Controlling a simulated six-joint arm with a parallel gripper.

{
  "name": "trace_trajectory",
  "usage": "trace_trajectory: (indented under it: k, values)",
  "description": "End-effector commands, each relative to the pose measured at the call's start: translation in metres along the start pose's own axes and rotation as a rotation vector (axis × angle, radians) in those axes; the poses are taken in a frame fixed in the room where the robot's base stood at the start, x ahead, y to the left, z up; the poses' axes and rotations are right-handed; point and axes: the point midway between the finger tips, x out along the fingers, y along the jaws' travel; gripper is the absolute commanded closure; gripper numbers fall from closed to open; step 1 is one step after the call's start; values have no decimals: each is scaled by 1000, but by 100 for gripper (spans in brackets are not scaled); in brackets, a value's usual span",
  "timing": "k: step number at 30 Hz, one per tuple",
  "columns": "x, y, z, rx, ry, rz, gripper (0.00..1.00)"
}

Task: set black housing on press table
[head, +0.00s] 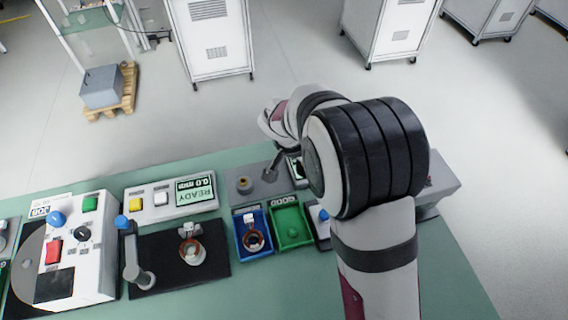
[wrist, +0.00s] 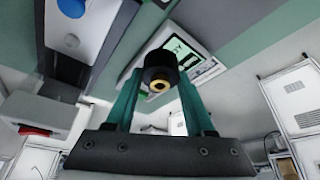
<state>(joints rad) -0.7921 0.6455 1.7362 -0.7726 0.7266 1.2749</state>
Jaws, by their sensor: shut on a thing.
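The black housing (wrist: 160,70) is a short black cylinder with a brass-coloured centre. In the wrist view my gripper (wrist: 160,84) has its two teal fingers shut on it, one on each side. It is held in front of a small unit with a green-lit display (wrist: 182,52); whether it touches anything below is unclear. In the head view my arm hides the fingers and the housing. A grey plate (head: 262,194) there carries a round piece with a brass-coloured top (head: 244,184). I cannot tell for certain which surface is the press table.
A blue bin (head: 241,238) and a green bin (head: 292,230) stand in front of the grey plate. A black mat (head: 210,265) with a copper-ringed part (head: 190,251), a READY display unit (head: 165,199) and a white control box (head: 88,262) lie to the left.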

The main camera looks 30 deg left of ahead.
Motion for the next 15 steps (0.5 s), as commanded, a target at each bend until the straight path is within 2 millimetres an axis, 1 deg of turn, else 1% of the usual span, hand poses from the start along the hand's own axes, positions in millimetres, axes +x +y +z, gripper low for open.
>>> trace_trajectory:
  k: [1, 3, 8, 11, 15]
  values:
    - [-5, 11, -8, 5, 1, -1, 100]
    - [-10, 24, -17, 4, 2, -1, 100]
    - [-17, 44, -28, 24, -2, 9, 100]
    - [-16, 65, -31, 135, -12, 54, 100]
    - [-12, 104, -29, 397, -21, 162, 100]
